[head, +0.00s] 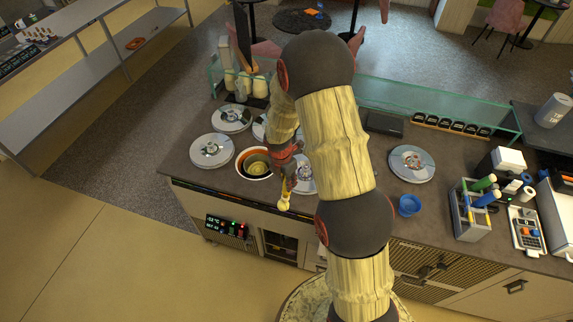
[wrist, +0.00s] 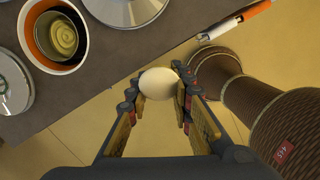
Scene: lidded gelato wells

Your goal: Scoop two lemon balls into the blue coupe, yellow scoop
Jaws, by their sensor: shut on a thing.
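My gripper (head: 290,172) is shut on the yellow scoop (head: 285,198), over the counter's front edge. The scoop hangs downward just right of the open well. In the wrist view, a pale, rounded end (wrist: 158,83) shows between my fingertips (wrist: 156,96); I cannot tell whether it is the scoop's bowl or a ball in it. The open well (head: 254,163) has a white and orange rim and yellow gelato low inside; it also shows at upper left in the wrist view (wrist: 62,35). The blue coupe (head: 409,206) stands on the counter right of my arm; its inside looks empty.
Round silver lids (head: 211,150) cover other wells, with one (head: 412,164) behind the coupe. A rack (head: 470,208) with coloured tools and a keypad (head: 526,230) stand at right. A green-framed glass guard (head: 440,105) runs along the back. My arm hides the counter's middle.

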